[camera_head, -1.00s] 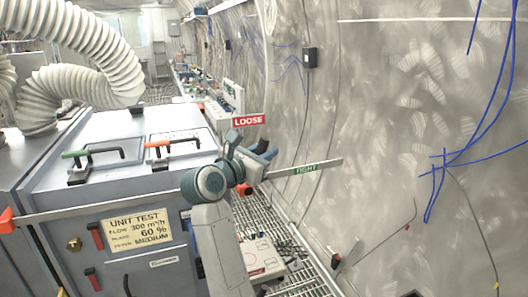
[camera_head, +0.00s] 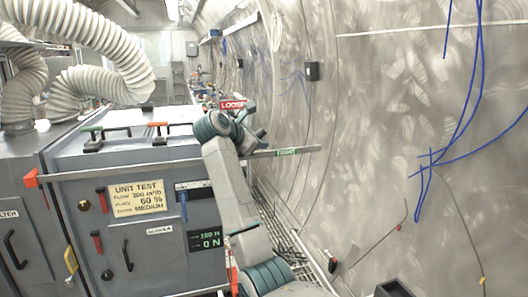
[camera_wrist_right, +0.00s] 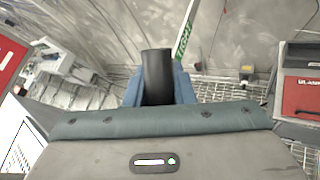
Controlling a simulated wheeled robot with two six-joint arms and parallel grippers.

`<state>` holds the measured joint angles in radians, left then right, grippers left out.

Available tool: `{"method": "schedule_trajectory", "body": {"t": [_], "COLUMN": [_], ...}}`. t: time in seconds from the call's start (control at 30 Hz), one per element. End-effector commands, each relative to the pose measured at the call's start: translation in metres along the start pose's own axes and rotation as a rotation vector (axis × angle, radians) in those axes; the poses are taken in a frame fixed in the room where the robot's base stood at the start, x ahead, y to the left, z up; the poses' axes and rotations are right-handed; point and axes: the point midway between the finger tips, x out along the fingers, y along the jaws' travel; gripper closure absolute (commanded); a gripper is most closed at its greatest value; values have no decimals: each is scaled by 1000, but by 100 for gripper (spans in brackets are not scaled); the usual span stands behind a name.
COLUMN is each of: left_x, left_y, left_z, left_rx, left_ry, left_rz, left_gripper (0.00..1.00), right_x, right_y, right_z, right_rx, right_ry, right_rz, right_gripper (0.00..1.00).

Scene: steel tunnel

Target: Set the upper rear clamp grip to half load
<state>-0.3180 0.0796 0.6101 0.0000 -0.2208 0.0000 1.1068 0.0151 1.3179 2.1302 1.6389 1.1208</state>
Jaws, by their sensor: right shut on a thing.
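The clamp grip shows as a black cylinder (camera_wrist_right: 157,77) in the right wrist view, between the blue fingers of my right gripper (camera_wrist_right: 158,88), which is shut on it. In the head view, my right gripper (camera_head: 254,131) is at the cabinet's upper far right corner, and the arm mostly hides the grip. A red LOOSE plate (camera_head: 232,105) stands behind the gripper. A green TIGHT label (camera_head: 286,152) is on a flat bar to its right. A dark display (camera_head: 205,240) on the cabinet front seems to read 0 N in its lower line. My left gripper is not in view.
The grey cabinet (camera_head: 130,240) has red levers, a blue lever (camera_head: 183,205) and a UNIT TEST label (camera_head: 138,198). Lid handles (camera_head: 107,135) and white ribbed hoses (camera_head: 110,55) are above. The curved tunnel wall (camera_head: 400,90) bounds the right, with grating floor between.

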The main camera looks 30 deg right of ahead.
Motion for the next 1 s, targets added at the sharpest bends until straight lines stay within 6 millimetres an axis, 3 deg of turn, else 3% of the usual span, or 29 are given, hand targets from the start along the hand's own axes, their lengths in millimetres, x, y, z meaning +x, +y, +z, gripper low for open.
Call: {"method": "schedule_trajectory", "body": {"t": [0.1,0.33,0.7,0.93,0.97,1.0], "left_x": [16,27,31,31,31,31], "left_y": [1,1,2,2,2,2], "left_z": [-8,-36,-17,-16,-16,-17], "left_rx": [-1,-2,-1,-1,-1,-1], "left_ry": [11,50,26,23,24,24], "left_rz": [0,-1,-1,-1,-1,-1], "left_gripper": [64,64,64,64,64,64], "right_x": [10,16,18,18,18,18], "right_y": [-3,-6,-8,-8,-8,-8], "right_z": [-7,-12,-13,-14,-14,-14], "right_rx": [40,91,111,110,110,111], "right_ry": [59,141,177,177,177,176], "right_rz": [-17,-32,-39,-39,-39,-39], "right_gripper": [100,100,100,100,74,66]}}
